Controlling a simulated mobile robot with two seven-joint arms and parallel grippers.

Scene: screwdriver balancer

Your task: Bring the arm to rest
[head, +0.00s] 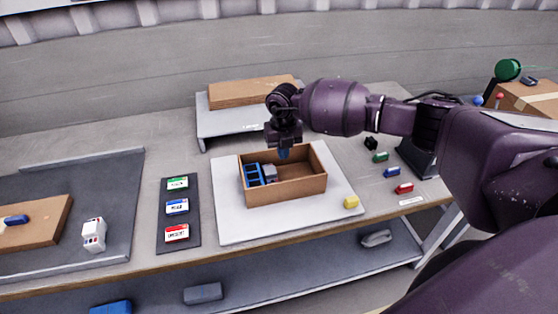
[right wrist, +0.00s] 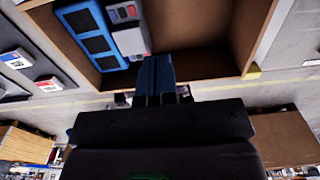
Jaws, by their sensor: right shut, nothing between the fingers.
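My right arm, purple, reaches in from the right in the head view. Its gripper (head: 284,153) points down over the open brown box (head: 290,194), near the box's back wall. In the right wrist view the blue fingers of the gripper (right wrist: 155,72) are together with nothing between them. A blue slotted part (head: 254,175) and a small grey part (head: 270,172) lie in the left part of the box. In the right wrist view the blue slotted part (right wrist: 88,38) and the grey part (right wrist: 128,35) are left of the fingers. My left gripper is not in view.
The box stands on a white board (head: 230,225) with a yellow block (head: 351,202) at its corner. A raised grey shelf (head: 222,122) with a brown slab stands behind. A dark strip with cards (head: 180,248) lies left. Small coloured blocks (head: 391,173) lie right, under my arm.

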